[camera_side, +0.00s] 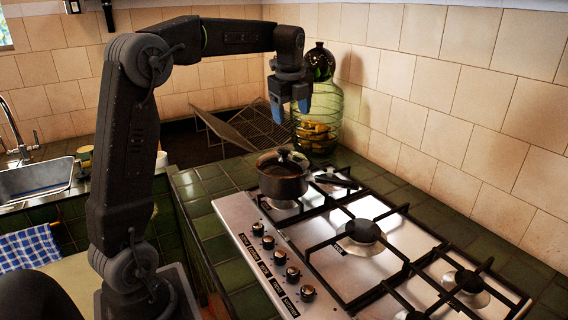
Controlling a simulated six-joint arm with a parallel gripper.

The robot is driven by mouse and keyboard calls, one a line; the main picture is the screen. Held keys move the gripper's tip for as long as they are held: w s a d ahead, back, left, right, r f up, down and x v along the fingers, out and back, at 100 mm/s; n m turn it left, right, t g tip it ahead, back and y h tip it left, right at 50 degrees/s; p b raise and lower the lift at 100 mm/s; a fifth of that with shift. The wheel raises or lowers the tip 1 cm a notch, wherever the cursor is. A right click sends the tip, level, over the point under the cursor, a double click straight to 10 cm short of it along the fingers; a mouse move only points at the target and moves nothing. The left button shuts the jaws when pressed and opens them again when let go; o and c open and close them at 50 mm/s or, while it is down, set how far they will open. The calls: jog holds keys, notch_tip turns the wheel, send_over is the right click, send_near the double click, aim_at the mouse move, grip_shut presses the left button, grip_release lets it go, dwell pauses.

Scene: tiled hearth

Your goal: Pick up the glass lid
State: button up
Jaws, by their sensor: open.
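A small dark pot (283,183) stands on the far burner of the stove. A glass lid (284,161) with a dark knob appears to sit on top of it; its edges are hard to make out at this size. My gripper (290,108) hangs above the pot with blue fingertips pointing down. It is open and empty, apart from the lid with a clear gap below the fingers.
The stove (385,260) has black grates and a row of knobs along its near left edge. A large green glass jar (319,118) stands behind the pot, close to my gripper. A dish rack (250,128) leans at the back. Tiled walls bound the right and back.

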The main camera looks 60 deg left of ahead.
aim_at(284, 149)
jog(key=w+a+f+m, duration=0.3)
jog(key=a+m, duration=0.1)
jog(key=a, duration=0.3)
jog(key=shift+g, duration=0.4)
jog(key=a+f, duration=0.1)
jog(key=f, duration=0.8)
jog(key=a+f, duration=0.1)
jog(key=f, duration=0.3)
jog(key=shift+w+a+f, duration=0.2)
jog(key=shift+w+a, duration=0.05)
jog(key=shift+a, duration=0.05)
jog(key=shift+r, duration=0.1)
jog(key=c, duration=1.1)
jog(key=shift+r, duration=0.15)
jog(key=shift+c, duration=0.2)
